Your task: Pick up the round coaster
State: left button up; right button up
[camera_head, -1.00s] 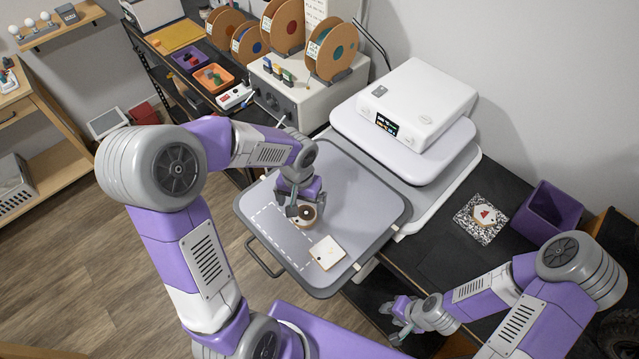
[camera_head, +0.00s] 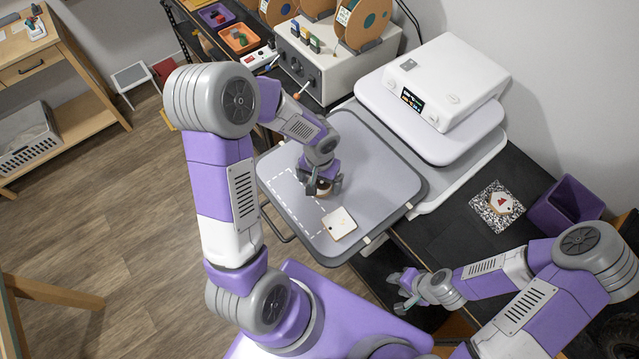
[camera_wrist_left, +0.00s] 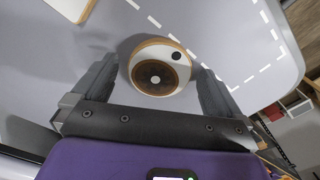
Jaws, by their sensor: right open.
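The round coaster (camera_head: 323,191) lies on the grey tray (camera_head: 385,175), mostly hidden by my left gripper in the head view. In the left wrist view the coaster (camera_wrist_left: 146,57) is white with a brown edge, a dark round centre and a small black hole. My left gripper (camera_head: 325,184) is over it, open, with one finger on each side of the coaster in the wrist view (camera_wrist_left: 156,85) and gaps showing between. Whether the fingertips reach its height is unclear. My right gripper (camera_head: 399,292) is open and empty, off the tray at the lower right.
A white square coaster (camera_head: 338,223) lies on the tray near a dashed outline. A white machine (camera_head: 445,85) stands behind. A patterned tile (camera_head: 497,207) and a purple bin (camera_head: 566,206) are on the dark bench at right. The tray's far part is clear.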

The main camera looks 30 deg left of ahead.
aim_at(320, 184)
pick_arm(q)
jog(key=c, duration=1)
jog(key=shift+r, duration=0.1)
notch_tip(320, 184, up, 10)
jog(key=shift+f, duration=0.1)
